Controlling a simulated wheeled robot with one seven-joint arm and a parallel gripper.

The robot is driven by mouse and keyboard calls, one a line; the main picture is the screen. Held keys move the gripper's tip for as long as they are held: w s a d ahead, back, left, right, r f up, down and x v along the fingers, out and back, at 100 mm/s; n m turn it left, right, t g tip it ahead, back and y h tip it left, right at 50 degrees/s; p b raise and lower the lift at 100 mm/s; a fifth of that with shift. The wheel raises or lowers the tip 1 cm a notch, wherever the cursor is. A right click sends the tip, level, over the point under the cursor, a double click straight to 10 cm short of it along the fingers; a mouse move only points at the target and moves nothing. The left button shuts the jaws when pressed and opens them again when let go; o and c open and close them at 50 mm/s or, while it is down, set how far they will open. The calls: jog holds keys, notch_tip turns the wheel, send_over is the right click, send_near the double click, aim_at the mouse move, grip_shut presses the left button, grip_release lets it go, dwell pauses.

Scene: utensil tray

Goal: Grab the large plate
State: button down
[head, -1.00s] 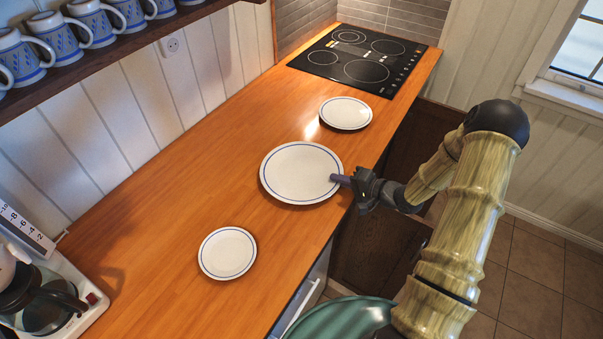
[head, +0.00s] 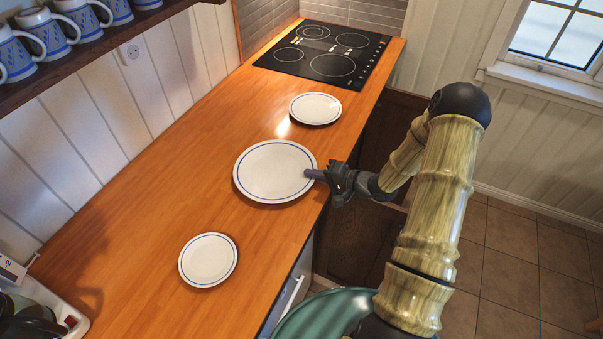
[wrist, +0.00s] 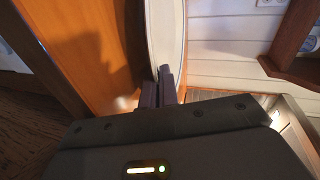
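The large plate (head: 274,172), white with a blue ring, is in the middle of the wooden counter, between two smaller plates. My gripper (head: 310,174) is at its right rim, on the counter's front side, with a finger overlapping the rim. In the wrist view the large plate (wrist: 166,35) shows as a narrow pale strip. The fingers of my gripper (wrist: 160,88) are close together there, with the rim running in between them. The gripper looks shut on the rim. The underside of the plate is hidden, and I cannot tell whether it is lifted at all.
A small plate (head: 208,260) lies nearer and another small plate (head: 315,108) lies farther along the counter (head: 150,190). A black cooktop (head: 325,52) is at the far end. Mugs (head: 85,18) stand on a wall shelf. A coffee maker (head: 40,315) is at lower left.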

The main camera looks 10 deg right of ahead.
notch_tip(320, 180, up, 10)
jog(key=shift+f, duration=0.1)
dwell(0.4)
dwell(0.4)
